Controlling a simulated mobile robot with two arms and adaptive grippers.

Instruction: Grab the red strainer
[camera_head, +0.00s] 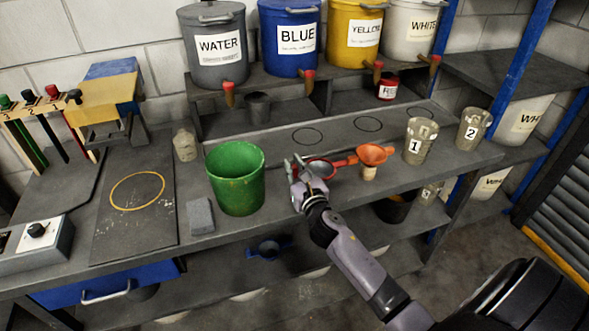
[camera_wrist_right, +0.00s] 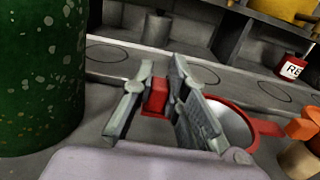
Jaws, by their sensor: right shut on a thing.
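The red strainer (camera_head: 322,169) lies on the bench just right of the green bucket (camera_head: 236,180). My right gripper (camera_head: 302,168) reaches it from the front and is shut on a red part of it. In the right wrist view a red piece (camera_wrist_right: 157,95) sits between the two fingers of the right gripper (camera_wrist_right: 158,80). The strainer's round mesh bowl (camera_wrist_right: 228,122) with its red rim shows to the right, partly hidden by the right finger. My left gripper is not in view.
An orange funnel (camera_head: 372,154) stands close to the strainer's right. Clear cups 1 (camera_head: 420,140) and 2 (camera_head: 473,129) stand farther right. A grey block (camera_head: 200,216) lies left of the bucket. Paint drums, such as the blue one (camera_head: 291,38), stand on the raised shelf behind.

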